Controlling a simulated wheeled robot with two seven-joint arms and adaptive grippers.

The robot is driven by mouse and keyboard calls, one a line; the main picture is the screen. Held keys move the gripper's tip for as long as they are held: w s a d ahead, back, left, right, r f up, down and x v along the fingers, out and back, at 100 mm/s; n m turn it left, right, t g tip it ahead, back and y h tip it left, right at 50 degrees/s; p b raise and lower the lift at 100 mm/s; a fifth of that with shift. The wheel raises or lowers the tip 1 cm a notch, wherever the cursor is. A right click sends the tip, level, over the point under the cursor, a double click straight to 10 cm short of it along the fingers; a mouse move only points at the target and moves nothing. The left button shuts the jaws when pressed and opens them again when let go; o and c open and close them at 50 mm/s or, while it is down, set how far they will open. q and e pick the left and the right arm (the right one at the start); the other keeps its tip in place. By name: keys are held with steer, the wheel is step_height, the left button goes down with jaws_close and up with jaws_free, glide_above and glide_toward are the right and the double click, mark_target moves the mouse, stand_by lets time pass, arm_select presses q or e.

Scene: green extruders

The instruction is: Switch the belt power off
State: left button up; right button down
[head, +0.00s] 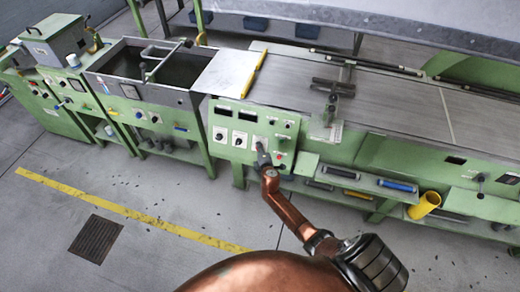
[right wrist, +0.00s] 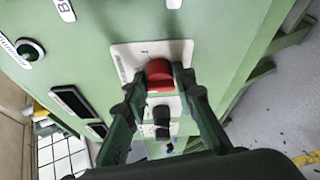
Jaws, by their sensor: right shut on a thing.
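The green control panel (head: 252,125) stands at the front of the belt machine. My right gripper (head: 263,152) reaches its face from below and covers much of one white switch plate. In the right wrist view, a red rotary knob (right wrist: 159,70) on a white plate sits between the fingertips of my right gripper (right wrist: 160,84), which is shut on it. The knob's exact pointing direction is hard to read. A black knob (right wrist: 162,116) on another plate shows beyond it, between the fingers. The grey belt (head: 400,100) runs right of the panel. My left gripper is not in view.
A round dark button (right wrist: 30,50) is on the panel near the held knob. Below the panel's right side are trays with blue (head: 397,185) and yellow handles, and a yellow cylinder (head: 424,204). The floor in front, with a yellow line (head: 120,208), is open.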

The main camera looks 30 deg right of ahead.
steer(key=shift+s+a+f, duration=0.1)
steer(key=shift+f, duration=0.1)
steer(key=c, duration=2)
jaws_free()
steer(key=o, duration=0.4)
steer(key=shift+r, duration=0.15)
steer(key=v, duration=1.2)
